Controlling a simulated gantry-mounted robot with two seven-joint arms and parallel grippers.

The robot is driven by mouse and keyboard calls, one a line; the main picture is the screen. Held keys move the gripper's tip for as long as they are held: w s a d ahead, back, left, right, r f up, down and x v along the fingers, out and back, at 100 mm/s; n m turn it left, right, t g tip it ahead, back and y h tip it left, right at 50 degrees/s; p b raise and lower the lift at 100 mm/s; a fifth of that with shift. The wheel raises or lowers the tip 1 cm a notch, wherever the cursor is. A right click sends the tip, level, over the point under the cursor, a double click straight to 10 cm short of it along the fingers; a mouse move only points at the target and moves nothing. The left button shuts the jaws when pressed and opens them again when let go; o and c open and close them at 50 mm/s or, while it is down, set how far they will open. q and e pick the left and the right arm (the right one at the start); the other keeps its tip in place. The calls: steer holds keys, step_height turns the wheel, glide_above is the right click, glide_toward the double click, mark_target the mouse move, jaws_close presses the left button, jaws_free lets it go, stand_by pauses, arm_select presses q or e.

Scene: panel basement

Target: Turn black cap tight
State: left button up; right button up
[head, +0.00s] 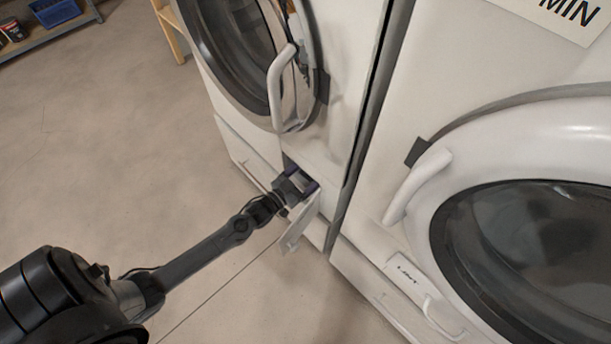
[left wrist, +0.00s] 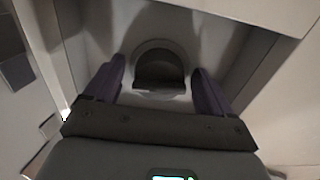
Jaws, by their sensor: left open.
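In the left wrist view, the round dark cap (left wrist: 159,72) sits inside a pale recess, with a grey ring around its upper side. My left gripper (left wrist: 159,88) is open, with one purple finger on each side of the cap. I cannot tell whether the fingers touch it. In the head view, my left gripper (head: 297,183) reaches into a low opening at the bottom of the left white machine (head: 345,100). The cap is hidden there. My right gripper is not in view.
A small white flap (head: 299,222) hangs open below the opening. A second machine (head: 425,60) with a round door (head: 555,135) stands close on the right. The left machine's door handle (head: 277,85) juts out above. Bare floor (head: 110,150) lies to the left.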

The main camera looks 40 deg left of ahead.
arm_select(q)
steer(key=shift+s, duration=0.1)
steer(key=c, duration=1)
steer(key=shift+c, duration=0.2)
steer(key=shift+r+m+p, duration=0.15)
steer(key=shift+m+p, duration=1)
steer(key=shift+m, duration=0.15)
steer(key=m+p, duration=0.1)
steer(key=m, duration=0.1)
steer(key=shift+m+p, duration=0.3)
steer(key=m+p, duration=0.1)
steer(key=m, duration=0.2)
steer(key=shift+a+m, duration=0.1)
steer(key=shift+m, duration=0.2)
steer(key=shift+m+p, duration=0.8)
steer(key=shift+m, duration=1.1)
